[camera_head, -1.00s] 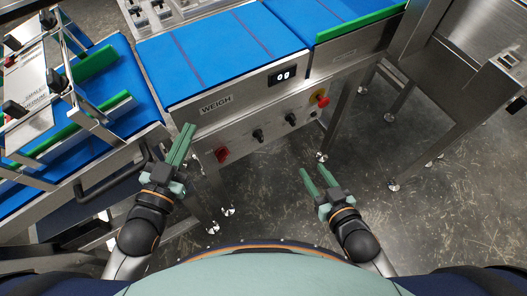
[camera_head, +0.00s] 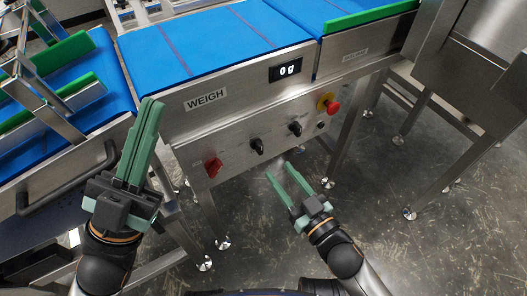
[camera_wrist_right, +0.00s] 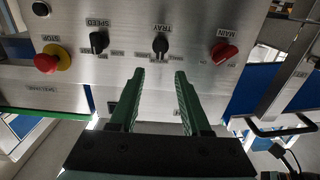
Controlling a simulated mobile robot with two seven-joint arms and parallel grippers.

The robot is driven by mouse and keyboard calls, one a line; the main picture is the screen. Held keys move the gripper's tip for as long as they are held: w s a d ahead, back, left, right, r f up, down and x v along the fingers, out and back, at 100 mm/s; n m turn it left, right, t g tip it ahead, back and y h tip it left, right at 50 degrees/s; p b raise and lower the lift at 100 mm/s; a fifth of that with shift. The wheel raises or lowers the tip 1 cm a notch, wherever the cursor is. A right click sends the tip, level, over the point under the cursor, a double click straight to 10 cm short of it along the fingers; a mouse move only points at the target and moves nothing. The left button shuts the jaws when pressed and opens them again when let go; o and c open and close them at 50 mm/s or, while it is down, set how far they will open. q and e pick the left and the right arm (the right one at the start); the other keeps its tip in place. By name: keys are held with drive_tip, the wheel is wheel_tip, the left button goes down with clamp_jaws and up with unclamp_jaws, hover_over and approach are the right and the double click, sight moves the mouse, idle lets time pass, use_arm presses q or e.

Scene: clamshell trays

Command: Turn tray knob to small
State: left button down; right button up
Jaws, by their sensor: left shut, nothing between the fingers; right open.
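The tray knob (camera_head: 257,146) is a black rotary knob on the steel front panel, between a red main switch and the black speed knob. My right gripper (camera_head: 278,170) is open and empty below the panel's knobs. In its wrist view the fingertips (camera_wrist_right: 159,74) straddle the knob's line but stay apart from it. My left gripper (camera_head: 150,103) is shut and empty, left of the panel.
The red main switch (camera_head: 213,166), speed knob (camera_head: 295,128) and red emergency stop (camera_head: 331,106) share the panel. The weigh display (camera_head: 287,69) reads 0 g above them. Blue conveyor belts (camera_head: 200,50) run along the top. Steel legs stand below; open floor lies right of my right gripper.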

sight(261, 149)
drive_tip(key=b+x, duration=0.1)
drive_tip(key=x, duration=0.7)
drive_tip(key=shift+w+a+b, duration=0.2)
drive_tip(key=shift+w+b, duration=0.15)
clamp_jaws()
